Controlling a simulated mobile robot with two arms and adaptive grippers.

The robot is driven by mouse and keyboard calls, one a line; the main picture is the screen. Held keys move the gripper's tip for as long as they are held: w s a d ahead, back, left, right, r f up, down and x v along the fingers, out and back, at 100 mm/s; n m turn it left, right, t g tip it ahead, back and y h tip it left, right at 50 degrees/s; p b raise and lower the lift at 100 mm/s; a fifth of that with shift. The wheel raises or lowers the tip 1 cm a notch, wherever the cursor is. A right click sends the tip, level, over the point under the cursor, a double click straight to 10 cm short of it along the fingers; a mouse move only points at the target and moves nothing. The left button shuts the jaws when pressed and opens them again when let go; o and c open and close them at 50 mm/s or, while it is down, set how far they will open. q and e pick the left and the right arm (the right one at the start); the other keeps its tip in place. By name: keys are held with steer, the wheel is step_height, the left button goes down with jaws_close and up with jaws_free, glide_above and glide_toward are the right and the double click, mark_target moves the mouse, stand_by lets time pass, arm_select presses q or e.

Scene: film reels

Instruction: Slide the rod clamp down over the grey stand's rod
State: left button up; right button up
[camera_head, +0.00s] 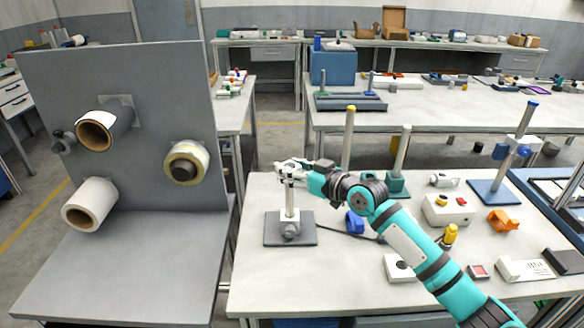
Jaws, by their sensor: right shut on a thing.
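My right gripper (291,172) is at the upper end of this rod, shut on a small light-grey piece that looks like the rod clamp. The fingers hide most of the clamp and the rod's tip, so I cannot tell whether the clamp is around the rod or just above it. My left gripper is not in view.
Near my right arm stand a yellow-tipped rod (349,135) and a teal stand (397,183). A blue stand (494,190) is farther right. A blue piece (355,222) and a control box (447,211) lie nearby. A grey panel (150,70) with rolls stands left. The table's front left is clear.

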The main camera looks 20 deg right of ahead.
steer(key=shift+f+b, duration=0.95)
steer(key=shift+f, duration=0.35)
steer(key=b, duration=0.4)
glide_above(293, 208)
steer(key=shift+w+a+f, duration=0.1)
steer(key=shift+f, duration=1.15)
steer(key=shift+w+f, duration=0.1)
steer(key=shift+f, duration=1.15)
steer(key=shift+f, duration=0.15)
steer(key=shift+f+b, duration=1.15)
steer(key=shift+f, duration=0.1)
steer(key=shift+f+b, duration=0.55)
steer(key=shift+f, duration=0.1)
steer(key=shift+f+b, duration=0.45)
steer(key=shift+f, duration=0.05)
